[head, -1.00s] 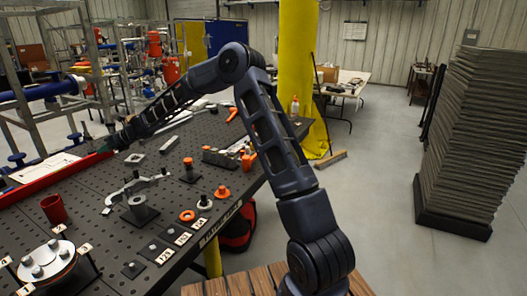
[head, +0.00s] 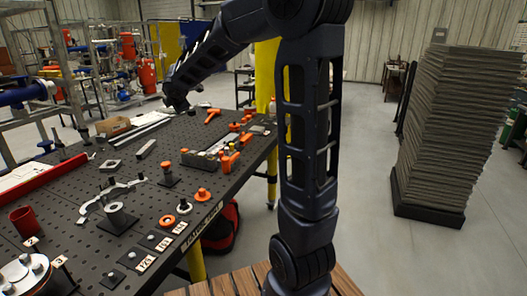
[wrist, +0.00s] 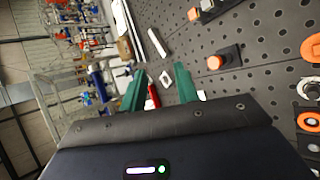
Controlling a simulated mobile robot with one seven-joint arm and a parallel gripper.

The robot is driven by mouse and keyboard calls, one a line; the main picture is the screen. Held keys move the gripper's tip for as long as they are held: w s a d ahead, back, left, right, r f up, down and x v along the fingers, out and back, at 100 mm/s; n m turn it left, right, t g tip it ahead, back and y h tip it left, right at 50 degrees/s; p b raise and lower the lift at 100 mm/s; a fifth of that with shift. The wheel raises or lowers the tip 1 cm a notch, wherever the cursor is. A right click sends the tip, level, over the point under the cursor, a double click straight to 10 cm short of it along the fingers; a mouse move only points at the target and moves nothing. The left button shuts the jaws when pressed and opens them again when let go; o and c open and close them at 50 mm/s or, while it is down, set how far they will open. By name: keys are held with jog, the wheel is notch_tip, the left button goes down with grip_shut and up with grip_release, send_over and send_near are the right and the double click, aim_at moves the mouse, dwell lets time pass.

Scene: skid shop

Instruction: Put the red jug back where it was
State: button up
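A red open-topped cylindrical vessel (head: 22,222), the only jug-like red thing I make out, stands upright near the left edge of the head view on the dark perforated table (head: 95,235). No handle shows on it. My gripper (head: 183,108) is over the far part of the table, well away from the vessel. In the wrist view its green fingers (wrist: 160,90) are apart with nothing held between them. The red piece seen in the gap looks like the long red bar (wrist: 152,96) lying on the table beyond. I cannot make out the vessel in the wrist view.
The long red bar (head: 40,177) lies at the table's left. A curved metal clamp (head: 108,197), an orange-capped post (head: 167,172), a parts tray (head: 200,160) and numbered tags (head: 163,243) crowd the table. A yellow column (head: 265,75) stands behind it; a tall grey stack (head: 435,130) is at right.

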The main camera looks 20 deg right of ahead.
jog(key=s+d+m+g+h, duration=0.3)
jog(key=s+d+m, duration=0.9)
jog(key=s+d, duration=0.55)
jog(key=s+d+f+m+g+y, duration=0.1)
jog(key=s+m, duration=0.4)
jog(key=s, duration=0.5)
jog(key=s+d+f+m+g, duration=0.2)
jog(key=s+f+m, duration=0.3)
jog(key=s, duration=0.5)
jog(key=shift+s+d+m+y, duration=0.2)
jog(key=shift+d+m+y, duration=0.2)
